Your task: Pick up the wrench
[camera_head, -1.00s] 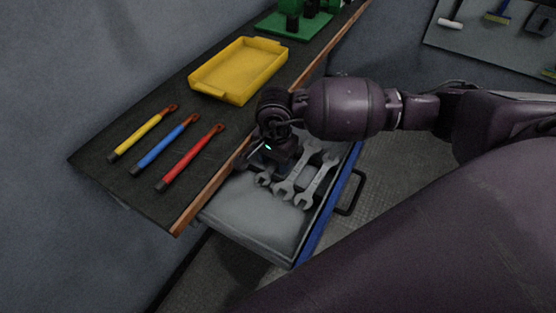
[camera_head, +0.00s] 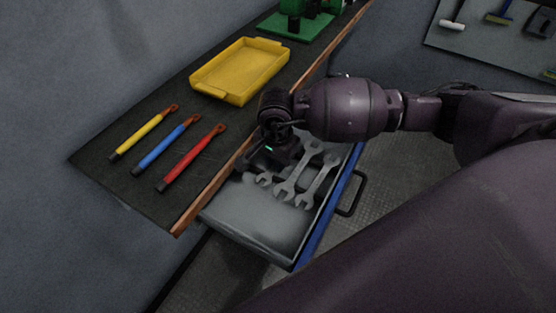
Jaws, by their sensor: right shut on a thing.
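Several grey open-ended wrenches lie side by side in the open drawer (camera_head: 262,221) below the bench top. Two larger wrenches, the middle one (camera_head: 297,178) and the right one (camera_head: 318,184), show almost whole. A smaller wrench (camera_head: 264,179) on the left shows only its open end; the rest is hidden under my right gripper. My right gripper (camera_head: 262,166) points down into the drawer at this smaller wrench and is shut on it, though its fingertips are mostly hidden. My left gripper is not in view.
The bench top (camera_head: 110,178) carries yellow, blue (camera_head: 165,144) and red-handled tools and a yellow tray (camera_head: 240,70). Its wooden edge (camera_head: 215,185) runs along the drawer's left side. A green device (camera_head: 297,22) stands behind. The drawer's front handle (camera_head: 353,195) sticks out right.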

